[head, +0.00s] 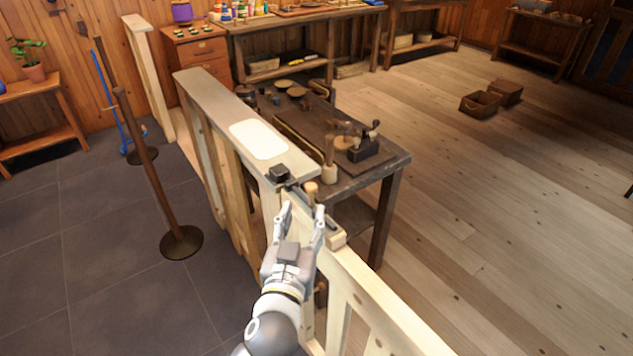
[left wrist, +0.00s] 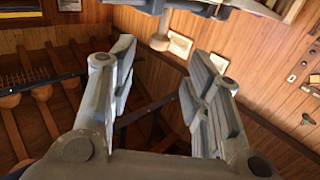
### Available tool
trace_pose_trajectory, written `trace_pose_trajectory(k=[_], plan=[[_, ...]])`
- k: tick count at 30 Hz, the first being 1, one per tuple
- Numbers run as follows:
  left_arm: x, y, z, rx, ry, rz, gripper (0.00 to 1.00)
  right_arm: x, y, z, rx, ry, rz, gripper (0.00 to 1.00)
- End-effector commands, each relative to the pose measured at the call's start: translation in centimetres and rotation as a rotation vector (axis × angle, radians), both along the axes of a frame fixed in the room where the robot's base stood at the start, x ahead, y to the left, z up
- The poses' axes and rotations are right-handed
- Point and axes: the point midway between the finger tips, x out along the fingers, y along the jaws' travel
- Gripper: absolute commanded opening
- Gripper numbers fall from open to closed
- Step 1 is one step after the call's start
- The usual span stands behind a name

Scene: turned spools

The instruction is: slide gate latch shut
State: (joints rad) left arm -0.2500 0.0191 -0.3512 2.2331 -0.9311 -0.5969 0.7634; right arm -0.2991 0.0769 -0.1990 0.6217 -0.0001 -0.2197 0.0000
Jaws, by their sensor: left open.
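The gate latch has a light wooden knob (head: 311,188) standing by a dark metal bar (head: 297,184), at the joint between the wooden counter and the gate (head: 385,308). A dark block (head: 279,173) sits on the counter's end beside the bar. My left gripper (head: 303,212) is open, with its fingertips just short of the knob in the head view. The left wrist view shows its two fingers (left wrist: 155,88) spread with nothing between them. A pale knob (left wrist: 159,42) hangs beyond them near the top. How far the bar reaches into the block is unclear. My right gripper is not in view.
A white sheet (head: 258,139) lies on the counter (head: 200,84). Behind the gate, a dark workbench (head: 395,160) holds tools close to the latch. A barrier post (head: 181,242) stands on the tiles at left. The plank floor at right is mostly clear.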

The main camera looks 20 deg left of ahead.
Motion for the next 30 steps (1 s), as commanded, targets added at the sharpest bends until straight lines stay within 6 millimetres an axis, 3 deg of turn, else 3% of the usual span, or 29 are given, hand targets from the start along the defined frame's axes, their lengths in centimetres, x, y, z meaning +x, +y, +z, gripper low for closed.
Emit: trace_pose_trajectory(k=[6, 15, 21, 30], plan=[[3.8, 0.5, 0.4, 0.005, -0.002, -0.001, 0.45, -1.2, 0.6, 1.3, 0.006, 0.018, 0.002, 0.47], [8.2, 1.0, 0.1, 0.003, 0.001, -0.002, 0.45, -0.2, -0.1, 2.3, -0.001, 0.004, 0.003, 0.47], [9.3, 1.2, 0.0, 0.003, 0.002, -0.002, 0.45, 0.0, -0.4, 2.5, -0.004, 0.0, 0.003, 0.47], [9.4, 1.2, -0.1, 0.002, 0.002, -0.002, 0.42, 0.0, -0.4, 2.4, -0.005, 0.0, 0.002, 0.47]])
